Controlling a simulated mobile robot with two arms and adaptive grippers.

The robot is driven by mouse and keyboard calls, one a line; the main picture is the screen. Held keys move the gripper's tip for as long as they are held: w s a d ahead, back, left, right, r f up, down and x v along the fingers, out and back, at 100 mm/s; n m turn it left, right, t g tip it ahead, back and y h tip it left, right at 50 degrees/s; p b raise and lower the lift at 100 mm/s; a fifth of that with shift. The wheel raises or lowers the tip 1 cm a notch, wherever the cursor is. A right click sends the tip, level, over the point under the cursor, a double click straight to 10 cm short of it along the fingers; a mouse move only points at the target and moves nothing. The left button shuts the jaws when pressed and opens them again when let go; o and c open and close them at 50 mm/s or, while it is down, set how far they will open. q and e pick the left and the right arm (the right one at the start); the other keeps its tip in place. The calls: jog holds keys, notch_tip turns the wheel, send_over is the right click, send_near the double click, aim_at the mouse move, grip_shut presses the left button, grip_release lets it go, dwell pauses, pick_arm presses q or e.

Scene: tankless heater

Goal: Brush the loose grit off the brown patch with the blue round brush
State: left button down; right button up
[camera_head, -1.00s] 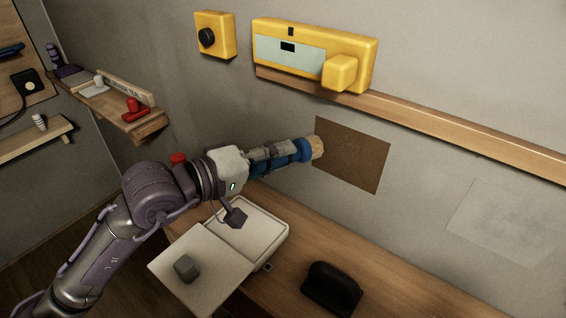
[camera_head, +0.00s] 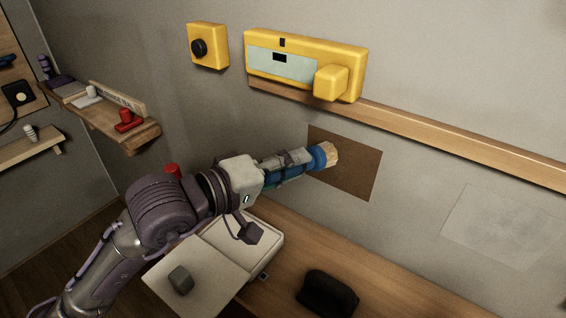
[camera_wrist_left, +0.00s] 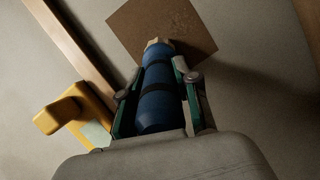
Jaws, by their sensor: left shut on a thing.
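The brown patch (camera_head: 357,172) is a flat square on the grey wall below the wooden rail. It also shows in the left wrist view (camera_wrist_left: 190,22), with faint pale specks near its middle. My left gripper (camera_head: 292,162) is shut on the blue round brush (camera_head: 318,157); in the left wrist view the brush (camera_wrist_left: 160,100) lies lengthwise between the fingers (camera_wrist_left: 160,92). The pale bristles (camera_head: 331,154) point at the patch and overlap its left part in the head view. Whether they touch it I cannot tell. My right gripper is not in view.
A yellow heater box (camera_head: 305,65) sits above the wooden rail (camera_head: 430,134), with a yellow knob box (camera_head: 208,46) to its left. Below are an open pale case (camera_head: 215,272) and a black object (camera_head: 327,291) on the wooden bench. A pale wall patch (camera_head: 500,228) lies right.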

pick_arm(q)
jog(key=s+d+b, duration=0.2)
jog(key=s+d, duration=0.2)
jog(key=d, duration=0.2)
jog(key=shift+s+d, duration=0.25)
jog(key=shift+s, duration=0.1)
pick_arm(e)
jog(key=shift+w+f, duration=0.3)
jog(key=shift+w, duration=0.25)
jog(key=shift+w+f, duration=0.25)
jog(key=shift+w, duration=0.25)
pick_arm(q)
jog(key=shift+s+a+b, duration=0.15)
jog(key=shift+s+a, duration=0.3)
jog(key=shift+s, duration=0.15)
jog(key=shift+s+a+b, duration=0.15)
jog(key=shift+s+a, duration=0.25)
jog(key=shift+s, duration=0.2)
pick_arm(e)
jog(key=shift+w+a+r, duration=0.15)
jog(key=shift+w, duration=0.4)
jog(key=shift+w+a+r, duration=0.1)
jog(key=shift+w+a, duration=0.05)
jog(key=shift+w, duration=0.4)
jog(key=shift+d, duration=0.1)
pick_arm(q)
jog(key=shift+r, duration=0.1)
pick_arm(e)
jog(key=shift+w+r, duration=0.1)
